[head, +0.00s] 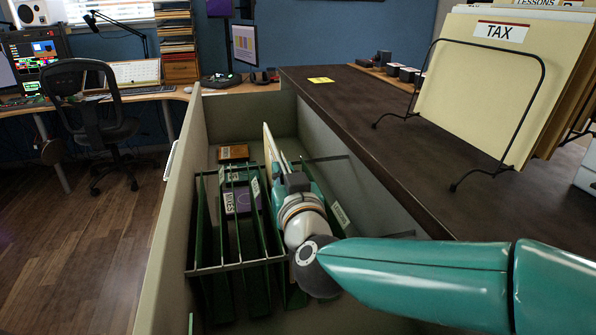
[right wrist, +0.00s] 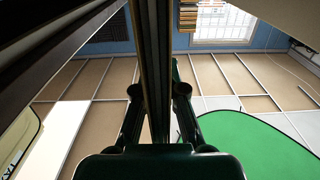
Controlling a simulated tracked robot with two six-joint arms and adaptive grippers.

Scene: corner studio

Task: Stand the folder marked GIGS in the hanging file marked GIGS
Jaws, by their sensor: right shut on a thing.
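My right gripper (head: 288,176) reaches down into the open drawer and is shut on a cream folder (head: 269,146). The folder is upright and seen nearly edge-on; its marking cannot be read. In the right wrist view, the folder (right wrist: 151,60) is a thin upright edge between the fingers. Green hanging files (head: 249,243) hang from a rail frame in the drawer, left of and below the gripper. The folder's lower edge is hidden by the gripper and files. My left gripper is not in view.
The drawer's wall (head: 165,235) stands at left, and the dark cabinet top (head: 395,150) is at right. A wire rack (head: 535,100) there holds cream folders, the front one marked TAX. A purple item marked NOTES (head: 243,200) and a brown item (head: 233,153) are in the drawer.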

